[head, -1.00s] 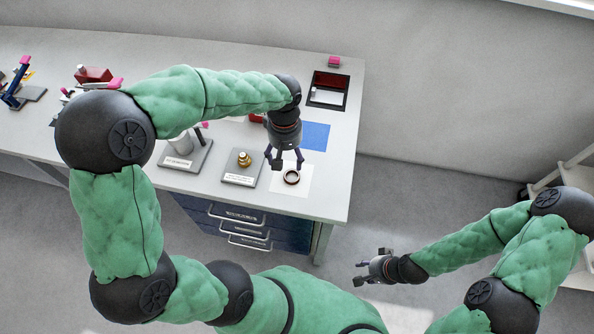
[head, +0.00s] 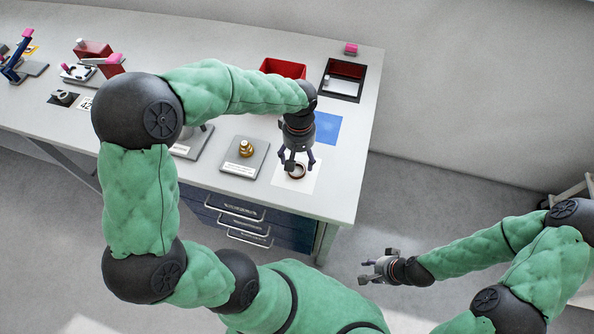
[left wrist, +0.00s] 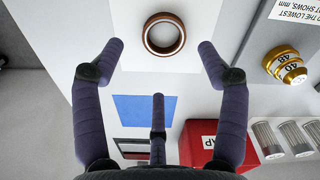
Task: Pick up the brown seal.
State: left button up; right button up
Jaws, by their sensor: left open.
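The brown seal (head: 297,171) is a ring lying flat on a white sheet (head: 309,183) near the front right of the workbench. In the left wrist view the seal (left wrist: 164,34) shows whole, with an open middle, beyond my fingertips. My left gripper (head: 297,161) is open, pointing down just above the seal, and partly covers it in the head view. In the left wrist view its spread fingers (left wrist: 160,60) have nothing between them. My right gripper (head: 371,269) is off the bench's front, over the floor, with its fingers apart and empty.
A blue square (head: 327,128), a red bin (head: 283,68) and a black-framed tray (head: 343,80) lie behind. Drawers (head: 235,212) are under the front edge. Free bench top lies right of the sheet.

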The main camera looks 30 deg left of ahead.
aim_at(297, 172)
pick_arm(q)
jog(key=f+b, duration=0.1)
jog(key=f, duration=0.2)
jog(key=f+b, duration=0.1)
jog(key=f, duration=0.2)
jog(key=shift+s+a, duration=0.2)
jog(key=shift+r, duration=0.1)
jog(key=c, duration=1)
